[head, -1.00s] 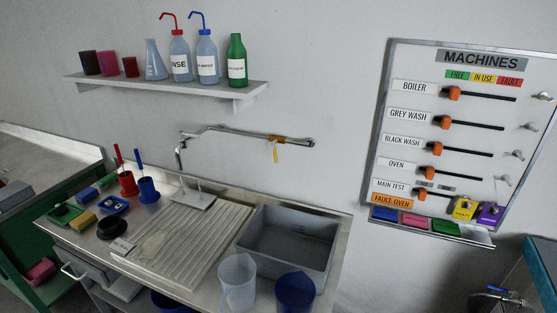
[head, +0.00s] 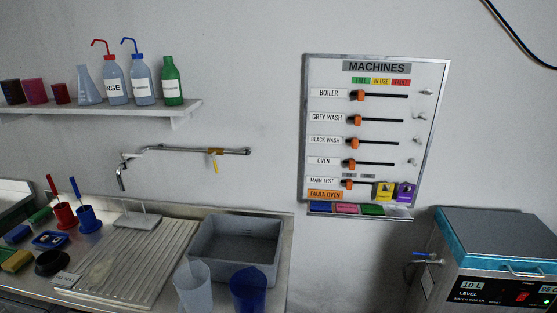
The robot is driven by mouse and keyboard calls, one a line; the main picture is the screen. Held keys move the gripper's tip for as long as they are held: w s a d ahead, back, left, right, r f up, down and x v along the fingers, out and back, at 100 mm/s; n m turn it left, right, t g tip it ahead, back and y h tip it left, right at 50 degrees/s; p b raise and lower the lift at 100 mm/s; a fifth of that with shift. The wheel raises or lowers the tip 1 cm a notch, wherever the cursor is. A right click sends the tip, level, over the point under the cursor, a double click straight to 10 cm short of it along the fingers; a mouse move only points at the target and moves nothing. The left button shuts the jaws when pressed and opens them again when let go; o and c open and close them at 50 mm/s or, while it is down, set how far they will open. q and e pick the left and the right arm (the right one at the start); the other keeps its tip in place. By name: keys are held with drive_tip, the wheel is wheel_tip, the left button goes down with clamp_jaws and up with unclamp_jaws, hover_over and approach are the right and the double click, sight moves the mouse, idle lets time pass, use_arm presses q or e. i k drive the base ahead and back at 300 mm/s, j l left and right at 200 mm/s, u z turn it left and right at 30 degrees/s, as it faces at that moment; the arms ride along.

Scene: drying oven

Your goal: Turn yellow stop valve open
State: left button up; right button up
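A small valve with a yellow handle (head: 215,163) sits on the metal pipe (head: 180,150) that runs along the wall above the sink bench. Its handle hangs down, roughly across the line of the pipe. The pipe ends at the left in a tap spout (head: 122,178) over the bench. Neither of my grippers shows in the head view.
Below the pipe, the bench holds a grey basin (head: 236,245), a ribbed draining board (head: 140,255) and two jugs (head: 193,287). A shelf (head: 120,112) with bottles is above left. A machines board (head: 430,110) hangs right of the pipe.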

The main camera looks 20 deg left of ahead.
sight(215, 163)
drive_tip(key=j+z, duration=0.3)
drive_tip(key=z, duration=0.15)
drive_tip(key=j+z, duration=0.3)
drive_tip(key=z, duration=0.15)
drive_tip(key=k+j, duration=0.15)
drive_tip(key=j, duration=0.25)
drive_tip(key=k+j, duration=0.1)
drive_tip(key=j, duration=0.35)
drive_tip(key=k+j, duration=0.15)
drive_tip(key=j, duration=0.25)
drive_tip(key=k+j, duration=0.15)
drive_tip(key=j, duration=0.25)
drive_tip(key=k+j, duration=0.1)
drive_tip(key=j, duration=0.35)
